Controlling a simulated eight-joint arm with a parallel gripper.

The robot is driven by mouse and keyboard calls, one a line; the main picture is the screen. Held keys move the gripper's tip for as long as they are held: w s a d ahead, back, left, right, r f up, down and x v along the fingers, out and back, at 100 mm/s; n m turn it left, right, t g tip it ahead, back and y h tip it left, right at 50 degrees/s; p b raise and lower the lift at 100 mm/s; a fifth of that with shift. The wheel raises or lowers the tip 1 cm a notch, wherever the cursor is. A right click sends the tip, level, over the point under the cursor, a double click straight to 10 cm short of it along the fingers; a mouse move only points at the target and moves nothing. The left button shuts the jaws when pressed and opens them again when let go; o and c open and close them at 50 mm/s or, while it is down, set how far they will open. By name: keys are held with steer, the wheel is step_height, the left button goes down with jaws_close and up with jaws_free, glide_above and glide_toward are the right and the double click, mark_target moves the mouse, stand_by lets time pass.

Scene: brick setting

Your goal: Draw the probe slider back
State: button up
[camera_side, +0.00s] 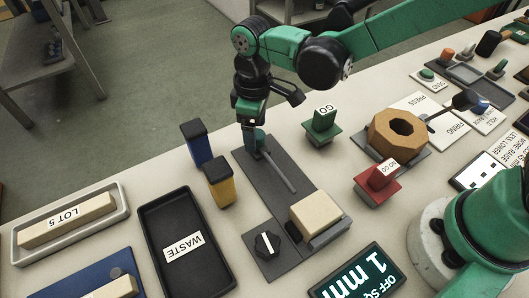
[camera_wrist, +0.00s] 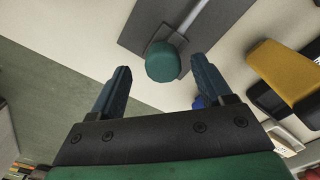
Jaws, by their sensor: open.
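The probe slider is a thin grey rod (camera_side: 280,172) on a long dark grey base plate (camera_side: 290,205). A round teal knob (camera_wrist: 165,62) ends the rod on a small grey block (camera_wrist: 180,35). In the side view the knob (camera_side: 259,138) is partly hidden by my gripper (camera_side: 250,122). My gripper also shows in the wrist view (camera_wrist: 161,67); it is open, with one finger on each side of the knob's picture position, with gaps on both sides. I cannot tell the remaining height between fingertips and knob. A cream block (camera_side: 315,220) sits at the plate's other end.
Blue (camera_side: 196,143) and yellow (camera_side: 219,182) upright blocks stand close left of the plate. A black dial (camera_side: 267,245) sits at its front. A black WASTE tray (camera_side: 160,205) lies left; green GO (camera_side: 322,125) and red NO GO (camera_side: 379,180) pieces stand right.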

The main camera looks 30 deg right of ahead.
steer(key=shift+r, duration=2.75)
steer(key=shift+d, duration=0.1)
steer(key=s+d+r+m+t, duration=0.2)
steer(key=s+d+m+t, duration=0.1)
steer(key=d, duration=0.4)
steer(key=s+d+r+m+t, duration=0.2)
steer(key=s+d+m+t, duration=0.2)
steer(key=d+m, duration=0.2)
steer(key=shift+s+d+r, duration=0.2)
steer(key=shift+d+r, duration=0.1)
steer(key=shift+d, duration=0.95)
